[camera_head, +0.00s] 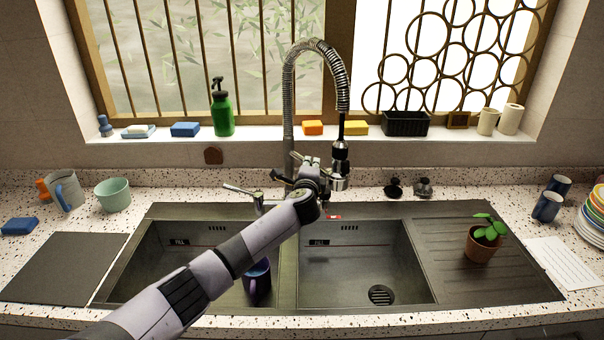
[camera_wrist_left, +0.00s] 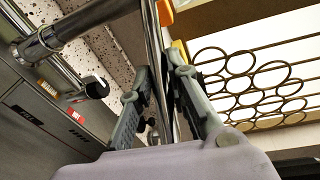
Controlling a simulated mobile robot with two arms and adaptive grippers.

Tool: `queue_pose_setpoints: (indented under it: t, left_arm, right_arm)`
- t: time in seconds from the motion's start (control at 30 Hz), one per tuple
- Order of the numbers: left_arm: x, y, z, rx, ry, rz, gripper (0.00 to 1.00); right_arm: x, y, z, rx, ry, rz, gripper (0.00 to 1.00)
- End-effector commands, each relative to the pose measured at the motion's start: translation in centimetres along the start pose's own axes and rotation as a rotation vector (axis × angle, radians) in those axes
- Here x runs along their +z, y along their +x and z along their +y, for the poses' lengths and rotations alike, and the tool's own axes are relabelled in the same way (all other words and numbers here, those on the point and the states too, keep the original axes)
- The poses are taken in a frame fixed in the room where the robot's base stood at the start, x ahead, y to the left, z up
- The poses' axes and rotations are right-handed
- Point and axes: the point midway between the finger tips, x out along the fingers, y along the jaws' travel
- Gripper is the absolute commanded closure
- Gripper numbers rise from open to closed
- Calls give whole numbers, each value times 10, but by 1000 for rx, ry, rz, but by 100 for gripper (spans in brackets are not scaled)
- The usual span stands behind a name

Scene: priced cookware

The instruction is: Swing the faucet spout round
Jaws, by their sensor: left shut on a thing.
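The faucet (camera_head: 289,110) stands behind the double sink, with a tall coiled spring neck arching to the right. Its dark and chrome spray head (camera_head: 340,158) hangs at the right end of the arch. My left gripper (camera_head: 308,165) is at the faucet between the riser and the spray head, partly hidden by my own wrist. In the left wrist view my gripper (camera_wrist_left: 160,95) has its fingers on either side of a thin metal bar of the faucet (camera_wrist_left: 155,50), shut on it. My right gripper is not in view.
The sink has a left basin with a dark blue mug (camera_head: 257,284) and an empty right basin (camera_head: 350,265). A potted plant (camera_head: 481,245) stands on the drainboard. A green bottle (camera_head: 222,112) and sponges line the sill behind.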

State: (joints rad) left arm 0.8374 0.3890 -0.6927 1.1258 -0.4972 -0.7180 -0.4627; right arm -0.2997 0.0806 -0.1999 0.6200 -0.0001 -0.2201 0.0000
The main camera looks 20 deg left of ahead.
Motion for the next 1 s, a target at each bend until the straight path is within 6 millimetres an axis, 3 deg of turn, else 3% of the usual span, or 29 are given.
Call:
queue_pose_setpoints:
  t: [0.7,0.73,1.0]
  left_arm:
    - [-5,3,2,10,-5,-38,100]
    - [-5,3,2,10,-5,-38,83]
    - [-5,3,0,8,-5,-37,65]
  right_arm:
    - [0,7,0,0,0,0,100]
    - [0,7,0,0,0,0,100]
    - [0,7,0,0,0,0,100]
